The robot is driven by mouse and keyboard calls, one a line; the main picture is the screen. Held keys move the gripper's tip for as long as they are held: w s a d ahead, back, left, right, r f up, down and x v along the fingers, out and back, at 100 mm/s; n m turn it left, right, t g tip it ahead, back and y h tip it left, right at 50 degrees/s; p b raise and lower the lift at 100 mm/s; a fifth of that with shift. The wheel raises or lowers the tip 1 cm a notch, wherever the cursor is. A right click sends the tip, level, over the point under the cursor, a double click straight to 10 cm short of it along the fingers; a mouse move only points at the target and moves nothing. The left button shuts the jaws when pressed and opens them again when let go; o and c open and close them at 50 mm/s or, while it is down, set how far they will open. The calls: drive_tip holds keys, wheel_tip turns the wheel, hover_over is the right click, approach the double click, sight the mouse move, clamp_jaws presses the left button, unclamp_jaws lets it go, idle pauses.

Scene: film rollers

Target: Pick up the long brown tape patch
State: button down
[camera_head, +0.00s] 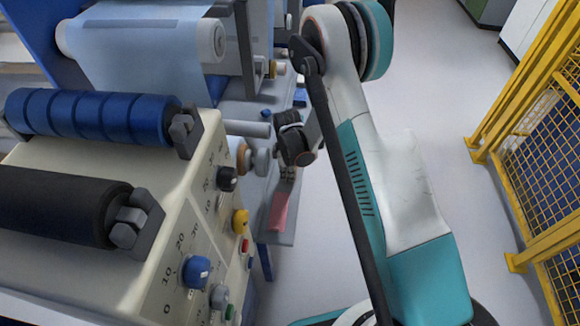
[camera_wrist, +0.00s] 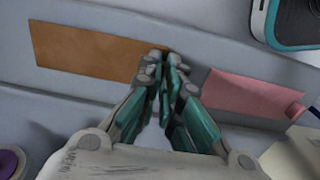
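The long brown tape patch (camera_wrist: 85,50) lies on a grey surface at the left of the wrist view, with its right end by my fingertips. I do not make it out in the head view. My gripper (camera_wrist: 168,62) has its teal-padded fingers drawn together over that right end. Whether any of the patch is between the tips is hidden. A shorter pink patch (camera_wrist: 252,95) lies to the right of the fingers, apart from them. In the head view my gripper (camera_head: 287,174) is low beside the machine, partly hidden, just above the pink patch (camera_head: 279,210).
The machine's control panel (camera_head: 200,235) with knobs and buttons stands to the left. Blue rollers (camera_head: 95,115) and a black roller (camera_head: 65,205) sit on it. A yellow fence (camera_head: 535,130) is on the right.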

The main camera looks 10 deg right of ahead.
wheel_tip(320, 180, up, 20)
drive_tip(key=p, duration=0.7)
idle(0.9)
